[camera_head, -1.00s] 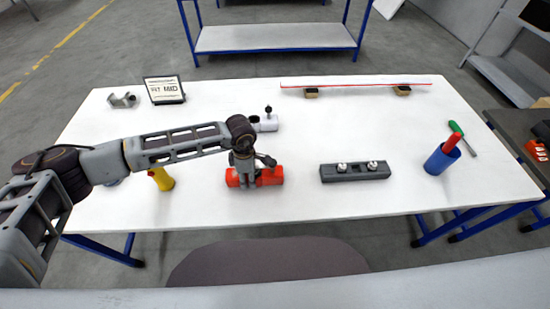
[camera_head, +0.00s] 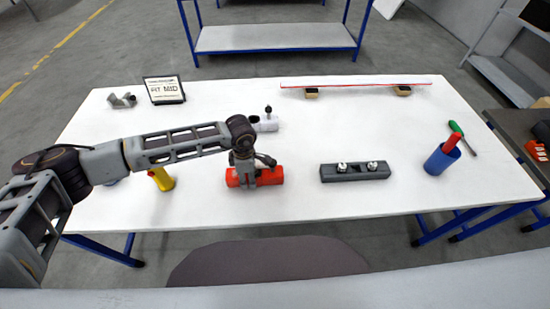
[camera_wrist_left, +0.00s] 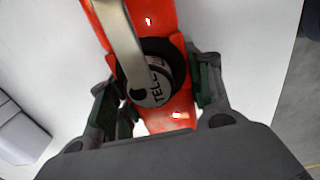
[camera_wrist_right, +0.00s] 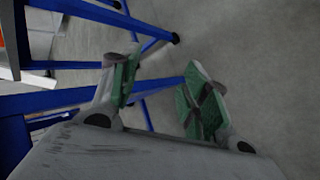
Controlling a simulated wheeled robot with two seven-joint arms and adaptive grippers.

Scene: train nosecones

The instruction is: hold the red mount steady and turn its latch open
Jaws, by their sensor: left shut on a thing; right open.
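The red mount (camera_head: 270,177) lies on the white table in front of me, its long side running left to right. My left gripper (camera_head: 243,178) reaches down onto it from above. In the left wrist view the red mount (camera_wrist_left: 180,107) sits between the fingers of my left gripper (camera_wrist_left: 160,95), which is shut on it. A grey metal latch lever (camera_wrist_left: 122,40) runs along the mount to a round dark part with lettering. My right gripper (camera_wrist_right: 160,90) is open and empty, away from the table, over the floor; it is not in the head view.
A dark grey block with two white-topped pieces (camera_head: 355,173) stands right of the mount. A yellow cylinder (camera_head: 161,179) stands to the left, and a small white device (camera_head: 267,123) behind. The front table strip is clear.

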